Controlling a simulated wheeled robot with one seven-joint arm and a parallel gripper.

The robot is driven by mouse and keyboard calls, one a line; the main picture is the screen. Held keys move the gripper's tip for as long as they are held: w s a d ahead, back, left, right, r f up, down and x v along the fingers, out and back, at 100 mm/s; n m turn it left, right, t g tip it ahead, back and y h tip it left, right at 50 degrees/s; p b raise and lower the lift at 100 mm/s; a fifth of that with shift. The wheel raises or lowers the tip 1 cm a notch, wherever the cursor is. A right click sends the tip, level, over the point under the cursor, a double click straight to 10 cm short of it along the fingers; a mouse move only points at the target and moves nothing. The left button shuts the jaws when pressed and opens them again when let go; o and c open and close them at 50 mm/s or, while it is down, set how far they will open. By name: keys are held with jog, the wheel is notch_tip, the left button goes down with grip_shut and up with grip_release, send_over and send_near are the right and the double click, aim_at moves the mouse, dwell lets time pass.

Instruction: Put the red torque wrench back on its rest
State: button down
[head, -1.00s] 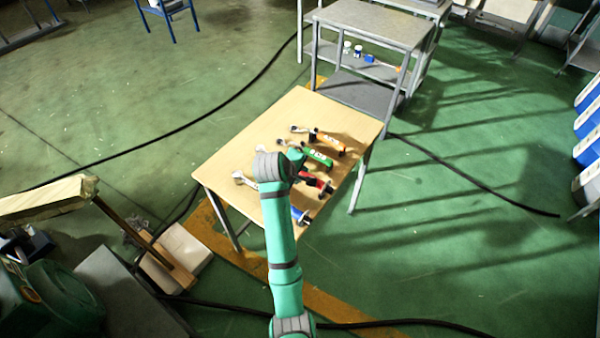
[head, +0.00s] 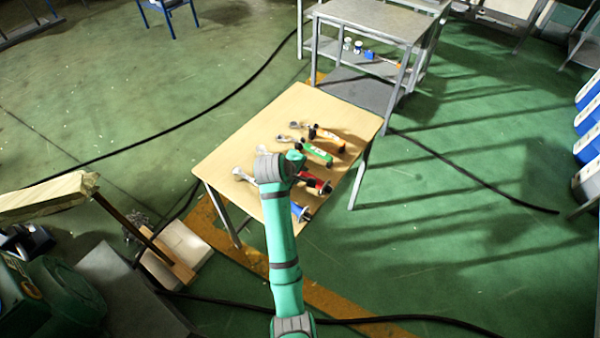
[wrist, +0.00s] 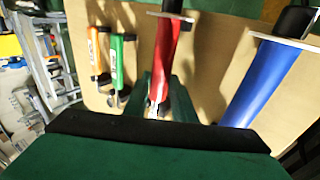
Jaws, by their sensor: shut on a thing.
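The red torque wrench (wrist: 167,50) is large in the wrist view, its handle running down between my gripper's fingers. It also shows in the head view (head: 318,184), to the right of my arm's end, which partly covers it. My gripper (wrist: 160,98) is shut on its red handle. In the head view my gripper is mostly hidden behind my own arm. The wrench is over the wooden table (head: 240,140), between the green and blue wrenches. I cannot tell whether it touches the table or a rest; no rest shows clearly.
A green wrench (head: 318,153) and an orange wrench (head: 328,137) lie on its far side. A blue wrench (wrist: 262,82) lies on its near side, close by. The table's left part is clear. A grey shelf table (head: 375,25) stands behind.

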jog(key=c, duration=1.4)
grip_release()
jog(key=shift+s+f, duration=0.1)
jog(key=shift+f, duration=0.05)
jog(key=v, duration=1.1)
